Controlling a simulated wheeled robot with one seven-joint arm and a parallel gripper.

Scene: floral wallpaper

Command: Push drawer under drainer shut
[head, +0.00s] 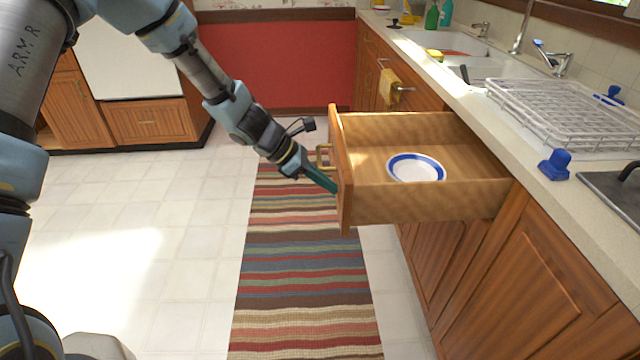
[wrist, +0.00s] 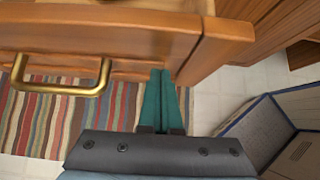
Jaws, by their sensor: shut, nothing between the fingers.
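The wooden drawer (head: 425,207) under the drainer stands pulled well out from the counter in the head view. A white plate with a blue rim (head: 416,168) lies inside it. The drainer (head: 565,105) is a white wire rack on the counter above. My gripper (head: 334,189) is shut and empty, its green fingers at the outer face of the drawer front. In the wrist view the fingers (wrist: 165,95) point at the drawer front (wrist: 120,35), right of the brass handle (wrist: 62,88). I cannot tell whether the tips touch the wood.
A striped rug (head: 300,270) and pale tiled floor (head: 150,250) lie below, clear of obstacles. Closed wooden cabinets (head: 530,270) run under the counter. A yellow towel (head: 388,87) hangs on a cabinet bar beyond the drawer. A blue item (head: 555,164) sits near the counter edge.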

